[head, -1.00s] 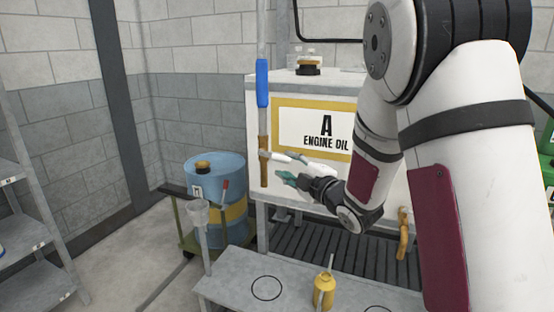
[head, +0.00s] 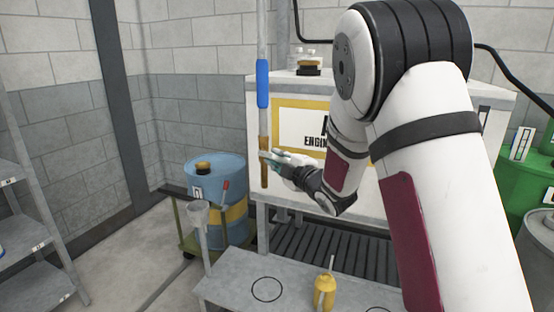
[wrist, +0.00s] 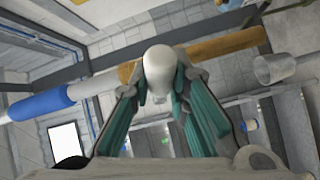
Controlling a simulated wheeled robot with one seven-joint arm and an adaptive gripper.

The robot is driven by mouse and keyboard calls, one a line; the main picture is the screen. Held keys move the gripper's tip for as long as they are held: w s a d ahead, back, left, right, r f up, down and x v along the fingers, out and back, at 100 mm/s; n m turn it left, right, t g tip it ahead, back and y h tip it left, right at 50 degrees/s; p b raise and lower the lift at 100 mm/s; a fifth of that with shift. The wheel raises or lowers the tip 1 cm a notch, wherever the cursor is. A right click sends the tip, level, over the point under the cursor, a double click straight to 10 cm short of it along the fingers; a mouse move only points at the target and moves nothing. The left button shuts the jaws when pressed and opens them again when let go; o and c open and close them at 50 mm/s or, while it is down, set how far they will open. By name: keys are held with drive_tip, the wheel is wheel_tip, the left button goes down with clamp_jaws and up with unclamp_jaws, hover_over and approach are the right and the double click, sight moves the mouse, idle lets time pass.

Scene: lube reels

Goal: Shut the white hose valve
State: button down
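The white hose valve has a white lever (head: 273,154) on a brass fitting (head: 264,169) of the upright hose pipe, below a blue grip (head: 263,83). The lever sticks out sideways to the right of the pipe. My gripper (head: 282,157) is at the lever, with teal finger pads. In the wrist view the white lever (wrist: 160,68) points toward the camera, its near end between my open fingertips (wrist: 160,92), with small gaps beside it. The brass fitting (wrist: 215,46) runs across behind. My fingers partly hide the lever in the head view.
The white engine oil tank (head: 380,185) stands close behind the pipe. A grey bench (head: 225,286) with a yellow oil can (head: 324,291) is below. A funnel (head: 198,214) and a blue drum (head: 210,172) stand to the left. Green drums (head: 530,182) are at the right.

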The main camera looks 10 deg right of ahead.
drive_tip(key=shift+r+n+g+h, duration=0.3)
drive_tip(key=shift+r+n+g, duration=0.2)
drive_tip(key=shift+n, duration=0.2)
drive_tip(key=shift+r+n+g+h, duration=0.1)
drive_tip(key=shift+n+g+h, duration=0.25)
drive_tip(key=shift+n, duration=0.25)
drive_tip(key=c, duration=1.5)
unclamp_jaws()
drive_tip(key=shift+s+d, duration=0.1)
drive_tip(key=v, duration=1.2)
drive_tip(key=shift+d, duration=0.1)
